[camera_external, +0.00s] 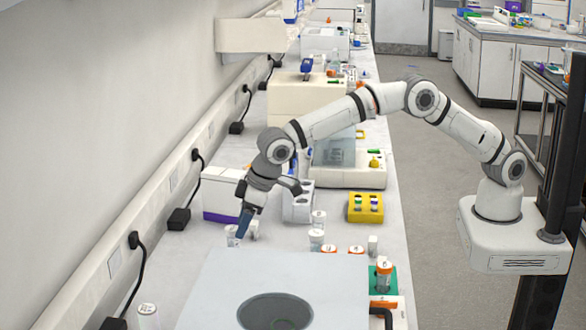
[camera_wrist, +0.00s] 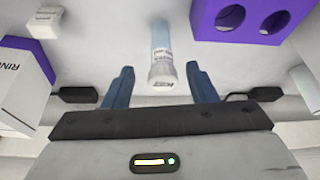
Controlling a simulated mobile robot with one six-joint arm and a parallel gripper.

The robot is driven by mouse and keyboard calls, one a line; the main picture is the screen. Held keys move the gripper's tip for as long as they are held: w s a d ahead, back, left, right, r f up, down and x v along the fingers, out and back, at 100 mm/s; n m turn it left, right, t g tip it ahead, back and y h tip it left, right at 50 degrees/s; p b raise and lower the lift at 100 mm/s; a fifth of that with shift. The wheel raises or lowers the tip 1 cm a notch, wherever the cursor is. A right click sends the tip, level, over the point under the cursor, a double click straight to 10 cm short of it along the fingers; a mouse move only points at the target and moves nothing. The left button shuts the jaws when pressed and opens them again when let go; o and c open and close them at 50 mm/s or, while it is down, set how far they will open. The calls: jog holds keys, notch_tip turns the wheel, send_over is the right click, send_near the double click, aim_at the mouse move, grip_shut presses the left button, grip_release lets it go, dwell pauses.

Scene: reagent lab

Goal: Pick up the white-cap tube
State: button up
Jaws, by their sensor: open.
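In the wrist view, a tube with a white cap (camera_wrist: 161,72) and a pale blue, labelled body lies between the two blue fingers of my gripper (camera_wrist: 158,69). The fingers are spread, with a gap on each side of the tube. In the external view, my gripper (camera_external: 243,222) points down low over the bench near the wall, beside a small clear, white-topped tube (camera_external: 232,236). The finger partly covers what is behind it, and I cannot tell there whether it touches the tube.
A white and purple box (camera_external: 222,194) and a grey-white rack (camera_external: 298,203) stand behind my gripper. Other containers (camera_external: 317,239) stand to its right, near a yellow rack (camera_external: 366,208). A grey flat-topped device (camera_external: 215,290) fills the front. In the wrist view, a purple holed block (camera_wrist: 212,20) is upper right.

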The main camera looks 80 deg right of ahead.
aim_at(234, 244)
jog(key=p+x, duration=0.2)
jog(key=x, duration=0.4)
jog(key=shift+w+a+f+p, duration=0.1)
jog(key=shift+a+f+p, duration=0.05)
jog(key=shift+f+p, duration=0.2)
jog(key=c, duration=1.1)
